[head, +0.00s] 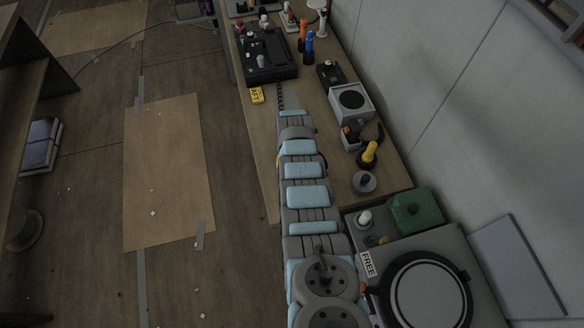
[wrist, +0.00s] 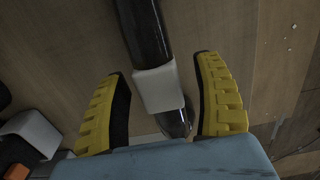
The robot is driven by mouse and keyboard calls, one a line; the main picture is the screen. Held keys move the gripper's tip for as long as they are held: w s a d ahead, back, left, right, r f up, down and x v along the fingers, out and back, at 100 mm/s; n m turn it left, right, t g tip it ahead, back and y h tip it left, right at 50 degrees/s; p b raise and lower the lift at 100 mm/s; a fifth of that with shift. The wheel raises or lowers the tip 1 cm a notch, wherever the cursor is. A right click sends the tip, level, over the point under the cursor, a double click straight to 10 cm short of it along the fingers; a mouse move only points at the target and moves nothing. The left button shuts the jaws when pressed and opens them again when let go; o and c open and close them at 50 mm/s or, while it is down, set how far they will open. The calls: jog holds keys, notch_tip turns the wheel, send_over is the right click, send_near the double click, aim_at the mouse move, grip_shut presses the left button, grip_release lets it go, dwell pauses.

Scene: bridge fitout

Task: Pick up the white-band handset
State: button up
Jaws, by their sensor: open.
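The white-band handset (wrist: 159,88) is a dark, glossy bar with a broad white band around it. In the wrist view it runs from the top edge down between my fingers. My gripper (wrist: 161,68) is open, with one yellow ridged finger on each side of the white band. A gap shows on both sides, so neither finger visibly touches the handset. The handset's upper end is out of frame. In the head view my arm hides the handset and most of the gripper.
A wooden bench carries a black console (head: 268,58), a yellow AFT tag (head: 257,95), a grey speaker box (head: 351,102) and a yellow-topped knob (head: 369,152). A green box (head: 415,212) stands near the wall on the right. Open floor lies to the left.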

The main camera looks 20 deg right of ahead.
jog(key=shift+f, duration=0.2)
grip_shut()
dwell(0.5)
jog(key=shift+r, duration=0.1)
